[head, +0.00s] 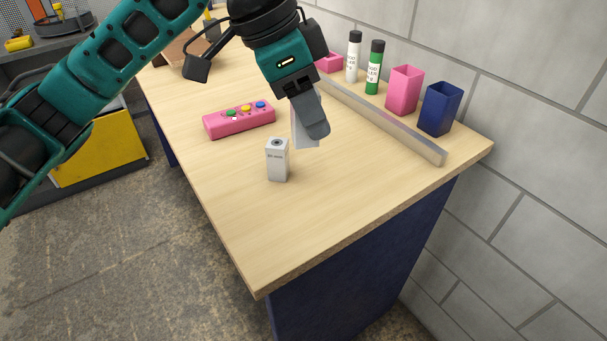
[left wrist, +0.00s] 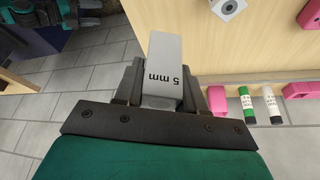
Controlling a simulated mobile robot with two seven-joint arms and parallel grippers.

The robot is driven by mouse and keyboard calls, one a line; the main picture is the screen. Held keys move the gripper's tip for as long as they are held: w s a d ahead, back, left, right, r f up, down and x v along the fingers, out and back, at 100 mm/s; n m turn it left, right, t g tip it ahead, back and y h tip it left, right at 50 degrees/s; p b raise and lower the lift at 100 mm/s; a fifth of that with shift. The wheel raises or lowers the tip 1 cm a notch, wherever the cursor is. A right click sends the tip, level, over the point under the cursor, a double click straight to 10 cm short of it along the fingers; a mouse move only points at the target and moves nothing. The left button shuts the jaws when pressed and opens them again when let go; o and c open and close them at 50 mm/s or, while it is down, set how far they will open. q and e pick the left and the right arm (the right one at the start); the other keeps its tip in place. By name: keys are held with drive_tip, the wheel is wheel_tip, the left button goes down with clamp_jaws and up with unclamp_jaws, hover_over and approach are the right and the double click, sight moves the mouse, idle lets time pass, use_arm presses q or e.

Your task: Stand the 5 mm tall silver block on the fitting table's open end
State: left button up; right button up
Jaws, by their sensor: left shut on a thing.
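My left gripper (head: 312,132) is shut on a silver block (head: 303,125), with a finger hiding much of it in the head view. In the left wrist view the block (left wrist: 165,65) sits between the fingers and its face reads "5 mm". The gripper is over the wooden fitting table (head: 290,235); I cannot tell whether the block touches the top. A second silver block (head: 277,160) with a round hole in its top stands upright just left of the held one. It also shows in the left wrist view (left wrist: 229,8). My right gripper is not in view.
A pink button box (head: 239,120) lies left of the gripper. A metal rail (head: 390,125) runs along the wall side. Behind it stand a white bottle (head: 353,57), a green bottle (head: 374,68), a pink cup (head: 404,90) and a navy cup (head: 440,108). The near end is clear.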

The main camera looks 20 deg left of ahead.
use_arm(q)
wheel_tip(320, 180, down, 9)
drive_tip(key=shift+r+b, duration=0.1)
drive_tip(key=shift+b, duration=0.85)
wheel_tip(320, 180, down, 4)
drive_tip(key=shift+r+b, duration=0.2)
drive_tip(key=shift+b, duration=0.35)
drive_tip(key=shift+f, duration=0.2)
drive_tip(key=shift+r, duration=0.1)
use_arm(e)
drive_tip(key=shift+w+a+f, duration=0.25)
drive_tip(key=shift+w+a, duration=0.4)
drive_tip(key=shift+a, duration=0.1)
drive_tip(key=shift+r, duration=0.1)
use_arm(q)
drive_tip(key=o, duration=1.2)
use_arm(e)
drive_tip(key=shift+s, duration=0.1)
